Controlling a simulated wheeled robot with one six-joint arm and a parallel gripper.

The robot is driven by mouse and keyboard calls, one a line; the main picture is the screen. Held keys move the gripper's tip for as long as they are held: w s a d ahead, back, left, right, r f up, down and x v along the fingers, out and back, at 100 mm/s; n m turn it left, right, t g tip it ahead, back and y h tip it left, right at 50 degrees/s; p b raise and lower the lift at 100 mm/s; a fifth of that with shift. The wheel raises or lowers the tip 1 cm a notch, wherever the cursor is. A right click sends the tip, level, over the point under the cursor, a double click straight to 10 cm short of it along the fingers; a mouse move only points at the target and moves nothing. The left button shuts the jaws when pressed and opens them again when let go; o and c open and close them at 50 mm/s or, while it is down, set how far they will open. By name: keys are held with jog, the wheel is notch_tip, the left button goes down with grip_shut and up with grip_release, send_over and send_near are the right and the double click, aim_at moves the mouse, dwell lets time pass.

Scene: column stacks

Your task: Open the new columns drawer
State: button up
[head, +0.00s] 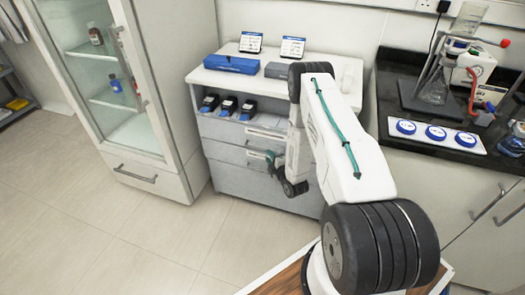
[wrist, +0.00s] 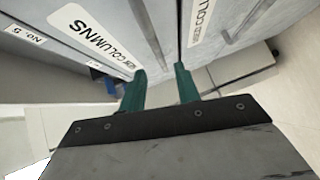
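The drawer cabinet stands at the centre of the head view, with stacked grey drawer fronts (head: 232,177) that look shut. A second label starting "COLU" (wrist: 199,20) is on the neighbouring front. My gripper (wrist: 160,70) is open, its two teal fingers apart, close before the fronts. Contact with the handle cannot be told.
A second handle (wrist: 248,24) crosses the neighbouring front. A glass-door cabinet (head: 150,165) stands left of the drawers, and a dark lab bench (head: 455,150) right. A blue box (head: 231,64) lies on the cabinet top. The floor (head: 130,225) at front left is clear.

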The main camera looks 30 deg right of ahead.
aim_at(263, 150)
jog(key=w, duration=0.4)
jog(key=w+d+f, duration=0.1)
jog(key=w, duration=0.2)
jog(key=shift+w, duration=0.1)
jog(key=shift+a, duration=0.1)
grip_shut()
